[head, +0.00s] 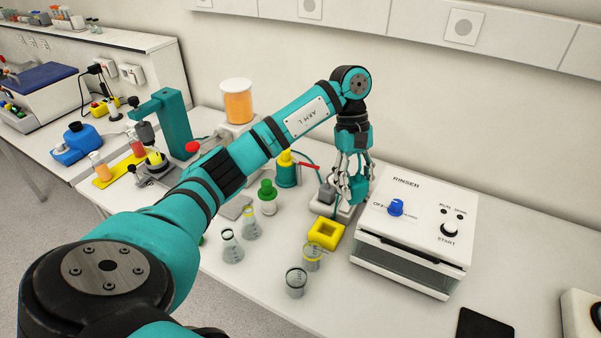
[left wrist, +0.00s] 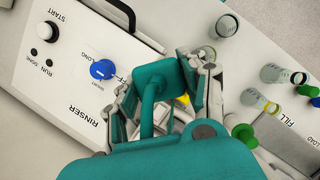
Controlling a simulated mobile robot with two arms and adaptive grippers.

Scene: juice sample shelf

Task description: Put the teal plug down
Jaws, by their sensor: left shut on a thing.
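My left gripper (head: 352,188) points down beside the rinser, over a white power strip (head: 345,211). In the left wrist view the left gripper (left wrist: 184,72) is shut on the teal plug (left wrist: 157,75), a blocky piece with a teal cord running back toward the wrist. In the head view the fingers mostly hide the plug. I cannot tell whether it touches the strip. A grey plug (head: 326,194) stands at the strip's left end. My right gripper is not in view.
The white rinser (head: 415,232) stands close on the right. A yellow square holder (head: 326,233) and glass flasks (head: 296,282) stand in front. A green-capped bottle (head: 267,197) and a teal bottle with yellow top (head: 286,172) are at left. Counter right of the rinser is partly clear.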

